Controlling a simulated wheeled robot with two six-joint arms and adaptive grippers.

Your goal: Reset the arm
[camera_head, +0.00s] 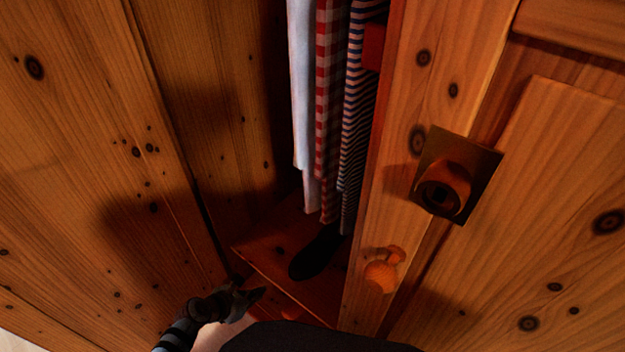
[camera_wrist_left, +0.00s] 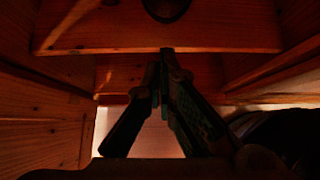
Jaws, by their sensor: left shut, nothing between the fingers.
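My left gripper (camera_head: 258,294) is low in the head view, in front of the opening of a pine wardrobe. Its fingers are shut with nothing between them. In the left wrist view the fingertips (camera_wrist_left: 165,52) meet just in front of or below the wardrobe's bottom board (camera_wrist_left: 210,38); the exact gap cannot be told. The wardrobe door (camera_head: 420,60) at the right carries a round wooden knob (camera_head: 381,276), which the gripper stands apart from. My right gripper is not in view.
Clothes (camera_head: 328,110) hang inside the wardrobe, white, red-checked and striped. A dark shoe (camera_head: 315,254) rests on its floor board (camera_head: 268,243). A square brass fitting (camera_head: 480,160) juts from the wood at the right. A large pine panel (camera_head: 80,170) stands close at the left.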

